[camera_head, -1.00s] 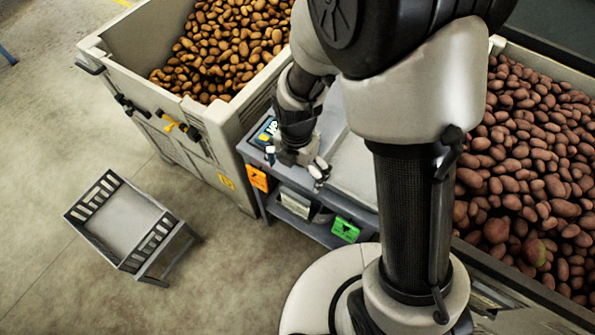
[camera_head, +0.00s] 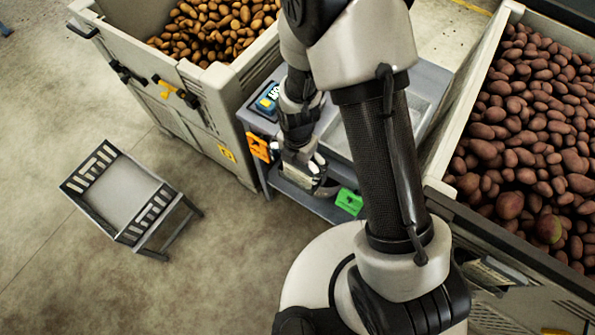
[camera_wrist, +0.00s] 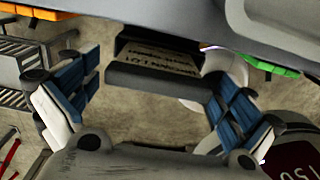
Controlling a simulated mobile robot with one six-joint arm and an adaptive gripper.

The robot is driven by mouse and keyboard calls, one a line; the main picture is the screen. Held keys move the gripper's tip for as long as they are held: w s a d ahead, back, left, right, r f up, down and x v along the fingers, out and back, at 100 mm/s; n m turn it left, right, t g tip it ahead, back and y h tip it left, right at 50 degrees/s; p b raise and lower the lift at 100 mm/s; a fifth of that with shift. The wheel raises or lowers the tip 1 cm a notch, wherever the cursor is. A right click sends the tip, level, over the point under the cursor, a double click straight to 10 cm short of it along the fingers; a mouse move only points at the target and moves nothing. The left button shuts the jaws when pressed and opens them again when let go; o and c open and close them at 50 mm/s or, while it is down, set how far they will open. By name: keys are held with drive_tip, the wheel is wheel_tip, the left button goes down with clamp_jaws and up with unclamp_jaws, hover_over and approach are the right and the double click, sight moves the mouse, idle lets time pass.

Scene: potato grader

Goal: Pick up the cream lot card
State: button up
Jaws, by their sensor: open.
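The cream lot card (camera_wrist: 165,60) sits in a dark holder (camera_wrist: 150,79) below the edge of the grey stand (camera_wrist: 200,22) in the wrist view. Its printed lettering faces me upside down, and part of the card is inside the holder. My gripper (camera_wrist: 155,82) is open, with one blue-padded finger to each side of the holder and a gap on both sides. Nothing is held. In the camera_head view my gripper (camera_head: 302,164) is at the front of the stand and largely hides the card.
An orange tag (camera_head: 258,147) and a green tag (camera_head: 349,201) flank the card's place on the stand. Potato bins stand at the upper left (camera_head: 205,95) and right (camera_head: 437,160).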

wheel_tip(320, 180, down, 2)
drive_tip(key=shift+f, duration=0.1)
drive_tip(key=shift+c, duration=0.5)
drive_tip(key=c, duration=0.8)
